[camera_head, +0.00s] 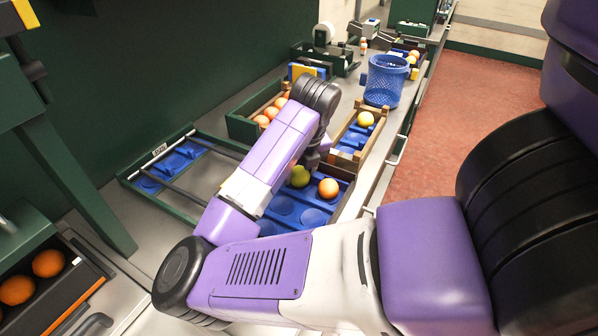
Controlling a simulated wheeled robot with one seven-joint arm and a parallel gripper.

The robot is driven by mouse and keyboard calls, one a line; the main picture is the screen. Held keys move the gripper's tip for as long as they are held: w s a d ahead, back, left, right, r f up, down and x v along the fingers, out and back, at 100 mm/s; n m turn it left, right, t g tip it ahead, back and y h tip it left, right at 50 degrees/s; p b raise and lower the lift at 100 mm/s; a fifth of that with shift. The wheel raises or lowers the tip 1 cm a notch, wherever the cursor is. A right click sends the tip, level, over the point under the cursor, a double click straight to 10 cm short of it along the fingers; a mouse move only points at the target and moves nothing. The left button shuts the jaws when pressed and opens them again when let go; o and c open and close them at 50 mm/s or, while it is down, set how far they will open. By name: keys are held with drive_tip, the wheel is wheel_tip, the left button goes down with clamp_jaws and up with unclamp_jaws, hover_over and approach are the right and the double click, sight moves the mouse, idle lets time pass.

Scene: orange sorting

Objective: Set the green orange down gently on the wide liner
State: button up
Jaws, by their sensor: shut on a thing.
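The green orange (300,176) shows just below my gripper (309,160), which is shut on it. My forearm and wrist hide much of the gripper and part of the fruit. The wide blue liner (284,206) with round hollows lies under and around them. I cannot tell whether the green orange touches the liner. An orange one (328,188) sits in a hollow to the right of the green one. The liner's left part is hidden behind my arm.
A green crate (240,128) holds several oranges. A blue mesh basket (386,80) stands beyond. A green-framed rack (128,178) is at left, and a dark box with oranges (47,263) is at lower left.

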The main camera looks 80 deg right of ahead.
drive_tip(key=o, duration=1.5)
drive_tip(key=shift+r+p, duration=3.15)
drive_tip(key=shift+r, duration=0.9)
